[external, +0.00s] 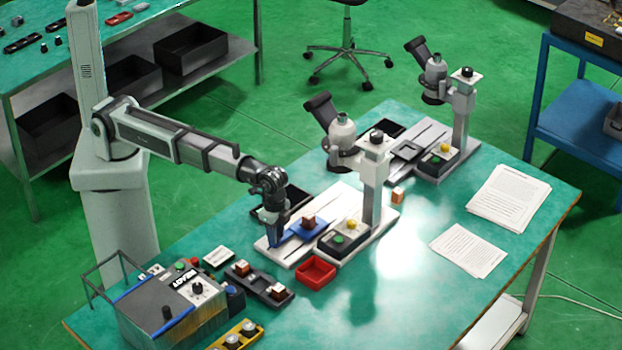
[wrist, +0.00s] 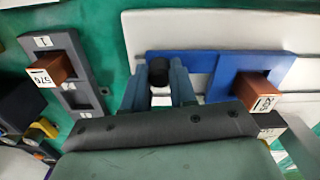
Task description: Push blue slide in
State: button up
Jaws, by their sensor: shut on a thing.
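The blue slide (external: 291,234) lies on the pale base plate (external: 279,257) of the nearer microscope (external: 343,133). A brown block (external: 308,221) sits on the slide's wider part, toward the microscope. In the wrist view the blue slide (wrist: 205,62) runs left to right, and the block (wrist: 258,92) shows a white printed label at its right end. My gripper (external: 271,238) is at the slide's outer left end. In the wrist view my gripper (wrist: 158,78) has its two fingers around the slide's black knob (wrist: 158,70) and is shut on it.
A control box (external: 343,241) with green and yellow buttons stands right of the slide. A red tray (external: 316,272) and a dark holder with brown blocks (external: 259,283) lie in front. A second microscope (external: 436,78) stands behind. Papers (external: 509,196) lie on the right.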

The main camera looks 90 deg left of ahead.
grip_shut()
jog(key=w+a, duration=1.1)
dwell(0.4)
jog(key=o, duration=0.8)
grip_release()
jog(key=shift+o, duration=0.2)
jog(key=shift+r, duration=0.1)
notch_tip(320, 180, up, 14)
